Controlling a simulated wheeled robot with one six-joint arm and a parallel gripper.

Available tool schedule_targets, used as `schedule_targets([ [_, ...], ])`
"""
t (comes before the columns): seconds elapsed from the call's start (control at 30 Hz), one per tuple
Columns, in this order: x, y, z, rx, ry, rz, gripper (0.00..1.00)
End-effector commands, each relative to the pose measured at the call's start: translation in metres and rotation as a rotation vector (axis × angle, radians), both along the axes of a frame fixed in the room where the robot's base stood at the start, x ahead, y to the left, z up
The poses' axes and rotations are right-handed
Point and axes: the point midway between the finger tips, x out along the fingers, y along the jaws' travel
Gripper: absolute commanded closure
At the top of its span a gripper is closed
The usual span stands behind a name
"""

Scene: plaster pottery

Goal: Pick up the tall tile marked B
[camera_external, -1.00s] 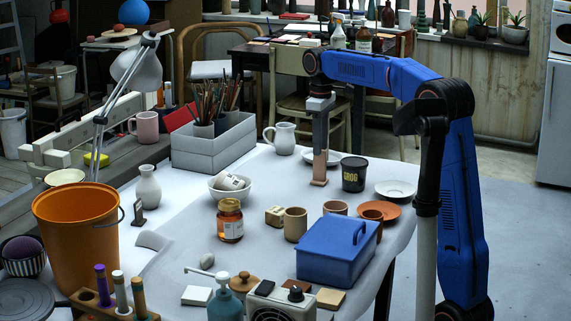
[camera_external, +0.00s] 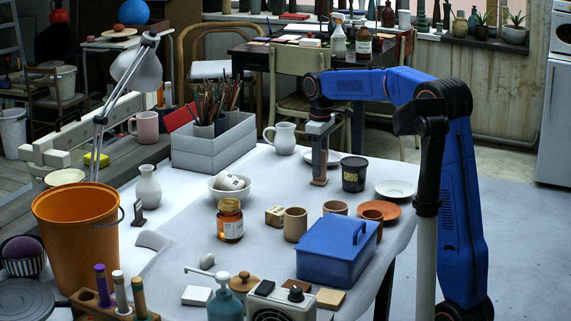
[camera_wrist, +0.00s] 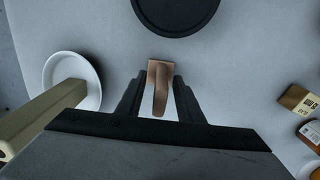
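The tall tile (camera_external: 319,183) is a narrow brown upright piece standing on the table near the black GROG tub. In the wrist view the tile (camera_wrist: 160,92) shows from above, with a flat foot and a thin upright; no letter B is readable. My gripper (camera_external: 319,166) is lowered over it, hiding most of it in the external view. In the wrist view its two dark fingers (camera_wrist: 159,80) stand on either side of the upright, with a visible gap on each side.
The GROG tub (camera_external: 354,174) stands close on the right and shows as a dark round shape (camera_wrist: 176,10) in the wrist view. A white pitcher (camera_external: 284,138) is behind left.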

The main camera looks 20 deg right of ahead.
Motion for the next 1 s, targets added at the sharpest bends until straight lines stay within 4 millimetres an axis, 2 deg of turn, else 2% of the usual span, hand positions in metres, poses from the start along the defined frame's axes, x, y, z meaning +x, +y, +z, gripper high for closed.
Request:
schedule_targets([
  [0.03, 0.0, 0.0, 0.0, 0.0, 0.0, 0.0, 0.76],
  [0.13, 0.0, 0.0, 0.0, 0.0, 0.0, 0.0, 1.0],
  [0.43, 0.0, 0.0, 0.001, 0.0, 0.0, 0.0, 1.0],
  [0.57, 0.0, 0.0, 0.007, 0.0, -0.001, 0.0, 1.0],
  [1.0, 0.001, 0.0, 0.08, 0.001, -0.001, 0.0, 1.0],
])
